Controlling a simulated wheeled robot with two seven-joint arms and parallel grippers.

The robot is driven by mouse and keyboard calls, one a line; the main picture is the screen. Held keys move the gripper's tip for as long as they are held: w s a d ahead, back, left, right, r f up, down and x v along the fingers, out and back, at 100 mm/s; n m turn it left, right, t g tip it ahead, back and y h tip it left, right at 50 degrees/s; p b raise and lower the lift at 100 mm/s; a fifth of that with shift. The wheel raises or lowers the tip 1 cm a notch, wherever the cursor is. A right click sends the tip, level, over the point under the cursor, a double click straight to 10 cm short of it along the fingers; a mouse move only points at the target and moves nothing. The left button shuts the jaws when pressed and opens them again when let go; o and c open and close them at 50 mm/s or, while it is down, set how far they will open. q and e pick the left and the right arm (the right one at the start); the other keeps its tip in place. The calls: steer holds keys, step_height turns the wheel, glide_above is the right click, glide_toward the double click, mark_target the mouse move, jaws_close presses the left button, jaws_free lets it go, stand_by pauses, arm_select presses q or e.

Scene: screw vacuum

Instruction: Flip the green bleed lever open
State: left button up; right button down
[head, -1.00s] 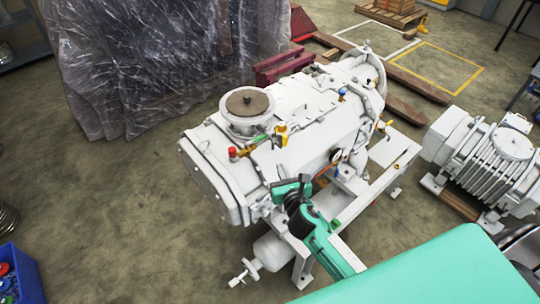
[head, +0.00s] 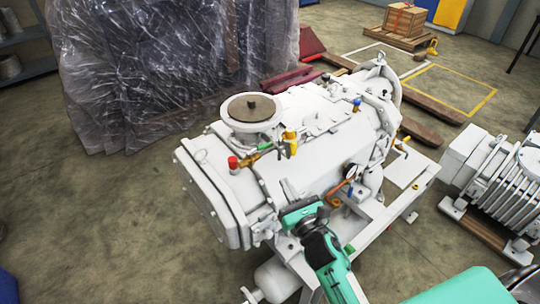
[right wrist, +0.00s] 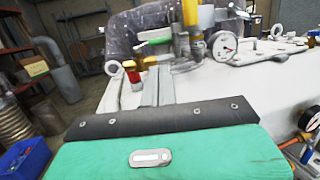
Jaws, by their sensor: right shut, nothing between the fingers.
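The green bleed lever (head: 264,147) is a small green handle on the brass valve (head: 256,156) on top of the white pump (head: 310,150), between a red cap (head: 233,163) and a yellow fitting (head: 290,142). In the right wrist view the lever (right wrist: 154,42) looks roughly level, above the brass pipe and beyond the fingertips. My right gripper (head: 288,188) is shut and empty, at the near side of the pump, below and short of the lever. Its grey fingers (right wrist: 150,85) point toward the valve, apart from it. My left gripper is not in view.
A round flanged port (head: 250,108) stands behind the valve. A pressure gauge (head: 351,171) and pipes are right of my gripper. A plastic-wrapped load (head: 170,70) is behind the pump, and another white machine (head: 505,180) stands at right. The floor at left is clear.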

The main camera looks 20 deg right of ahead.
mark_target(266, 147)
steer(key=p+x, duration=0.3)
steer(key=x, duration=0.7)
steer(key=shift+r, duration=0.15)
steer(key=shift+w, duration=0.6)
steer(key=shift+w, duration=0.1)
